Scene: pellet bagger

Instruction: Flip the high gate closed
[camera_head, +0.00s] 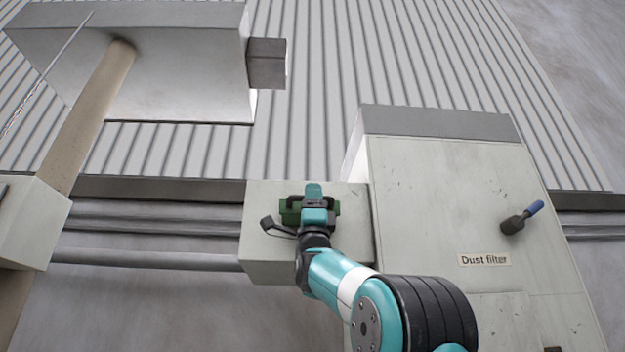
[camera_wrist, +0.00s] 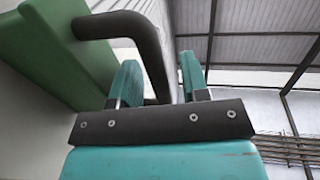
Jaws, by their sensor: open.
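A green plate (camera_head: 288,217) with a black bar handle sits on the front of a pale box, and I take it for the high gate. In the wrist view the green plate (camera_wrist: 50,50) fills the upper left, and its black handle (camera_wrist: 150,45) bends out toward the fingers. My gripper (camera_head: 314,196) is at the plate and covers its middle. In the wrist view the gripper (camera_wrist: 160,78) is open, with part of the handle showing between its two teal fingers. I cannot tell whether they touch it.
The pale box (camera_head: 262,262) joins a cabinet labelled Dust filter (camera_head: 430,215). A dark lever (camera_head: 268,224) sticks out left of the plate. A blue-tipped lever (camera_head: 521,217) is on the cabinet. Pipes (camera_head: 150,259) run left, and a metal hopper (camera_head: 180,75) hangs above.

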